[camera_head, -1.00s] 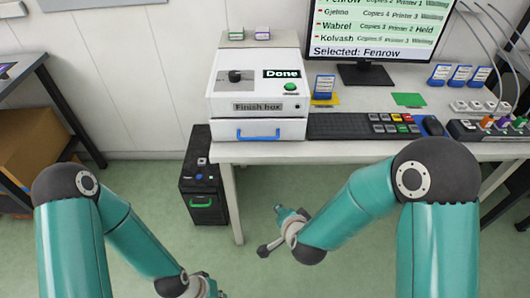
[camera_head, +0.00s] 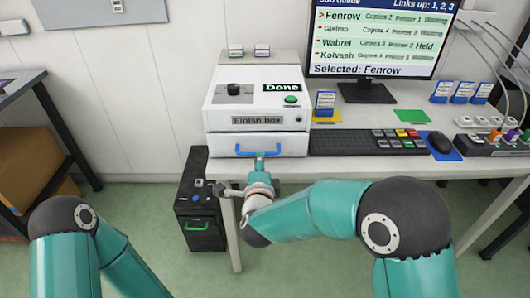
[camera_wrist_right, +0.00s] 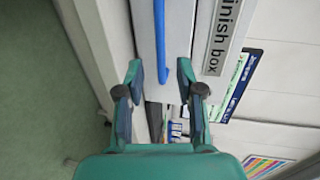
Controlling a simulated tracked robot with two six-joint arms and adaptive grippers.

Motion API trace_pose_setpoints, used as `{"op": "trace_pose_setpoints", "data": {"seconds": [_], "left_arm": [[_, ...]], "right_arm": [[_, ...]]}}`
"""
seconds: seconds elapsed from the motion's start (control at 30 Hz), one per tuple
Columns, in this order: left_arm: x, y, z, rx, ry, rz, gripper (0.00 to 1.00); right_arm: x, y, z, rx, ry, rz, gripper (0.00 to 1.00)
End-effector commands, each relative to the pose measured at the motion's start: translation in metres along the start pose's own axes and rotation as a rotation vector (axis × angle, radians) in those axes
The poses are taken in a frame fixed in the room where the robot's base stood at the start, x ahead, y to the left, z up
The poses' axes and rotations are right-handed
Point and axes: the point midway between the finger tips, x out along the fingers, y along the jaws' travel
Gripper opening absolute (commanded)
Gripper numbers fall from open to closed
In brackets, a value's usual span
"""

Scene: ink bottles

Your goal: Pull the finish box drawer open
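The white finish box (camera_head: 222,110) stands on the desk, its label and green button facing me. Its drawer front (camera_head: 222,145) looks flush with the box. The blue drawer handle (camera_head: 245,151) runs across that front and shows in the right wrist view as a blue bar (camera_wrist_right: 160,35). My right gripper (camera_head: 260,158) is right in front of the handle. In the right wrist view my right gripper (camera_wrist_right: 160,72) is open, fingers on either side of the bar's line; I cannot tell if they touch it. My left gripper is out of view.
A keyboard (camera_head: 365,142) lies right of the box, with a mouse (camera_head: 440,142) beyond it. A monitor (camera_head: 380,40) stands behind. A dark cabinet (camera_head: 200,210) stands under the desk's left end. Floor in front of the desk is free.

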Motion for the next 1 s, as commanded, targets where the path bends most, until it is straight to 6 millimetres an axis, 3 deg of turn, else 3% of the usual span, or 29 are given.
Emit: {"op": "trace_pose_setpoints", "data": {"seconds": [0.1,0.3,0.77,1.0], "left_arm": [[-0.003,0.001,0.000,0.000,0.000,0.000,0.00],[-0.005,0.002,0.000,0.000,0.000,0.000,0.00],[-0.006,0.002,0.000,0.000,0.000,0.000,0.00],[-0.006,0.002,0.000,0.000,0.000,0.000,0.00]], "right_arm": [[0.025,0.000,-0.001,0.001,0.002,0.000,0.37],[0.053,0.000,0.000,0.000,0.000,0.001,0.37],[0.064,0.001,-0.001,-0.001,0.000,0.001,0.37],[0.064,0.001,-0.001,-0.001,0.001,0.001,0.00]]}}
